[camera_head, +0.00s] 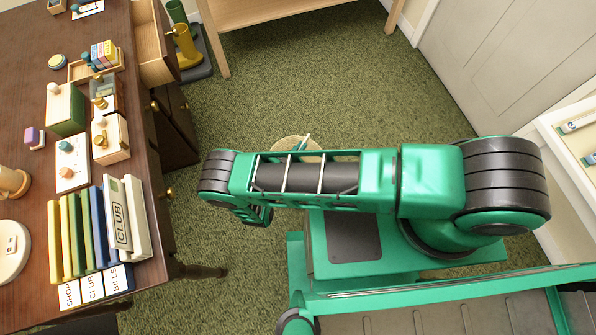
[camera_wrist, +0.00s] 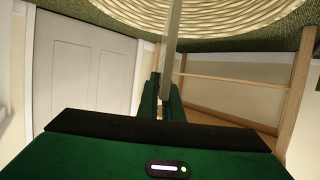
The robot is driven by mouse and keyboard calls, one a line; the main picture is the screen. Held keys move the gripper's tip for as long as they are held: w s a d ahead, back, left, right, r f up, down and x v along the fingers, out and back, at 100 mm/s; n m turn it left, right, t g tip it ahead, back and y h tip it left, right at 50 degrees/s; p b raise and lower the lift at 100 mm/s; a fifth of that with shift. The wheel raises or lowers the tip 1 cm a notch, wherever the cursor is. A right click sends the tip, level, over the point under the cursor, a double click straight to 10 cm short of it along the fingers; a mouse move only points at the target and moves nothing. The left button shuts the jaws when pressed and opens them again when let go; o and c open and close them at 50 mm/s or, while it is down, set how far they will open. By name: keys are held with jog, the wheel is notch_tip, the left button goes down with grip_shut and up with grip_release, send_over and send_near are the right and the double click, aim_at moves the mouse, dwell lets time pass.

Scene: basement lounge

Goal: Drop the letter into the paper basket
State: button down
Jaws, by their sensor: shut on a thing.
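My gripper (camera_wrist: 165,98) is shut on the letter (camera_wrist: 173,30), which shows edge-on in the wrist view as a thin pale strip. The strip reaches from between the fingers to the top edge of the picture, across the paper basket (camera_wrist: 240,12). The basket is pale, round and woven. In the head view the basket (camera_head: 282,147) stands on the carpet, mostly hidden behind my arm. A thin pale sliver (camera_head: 306,142) shows over it, likely the letter. My gripper is hidden there. I cannot tell whether the letter is inside the rim.
A brown desk (camera_head: 30,110) with binders (camera_head: 122,218), boxes and small items stands at the left, with an open drawer (camera_head: 155,55). A wooden shelf (camera_head: 270,12) stands at the back and a pale door (camera_head: 490,50) at the right. Green carpet (camera_head: 340,80) lies open between them.

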jog(key=shift+f, duration=0.1)
jog(key=c, duration=1.8)
grip_release()
jog(key=shift+c, duration=0.2)
jog(key=v, duration=1)
jog(key=shift+s+a, duration=0.25)
jog(key=shift+s, duration=0.05)
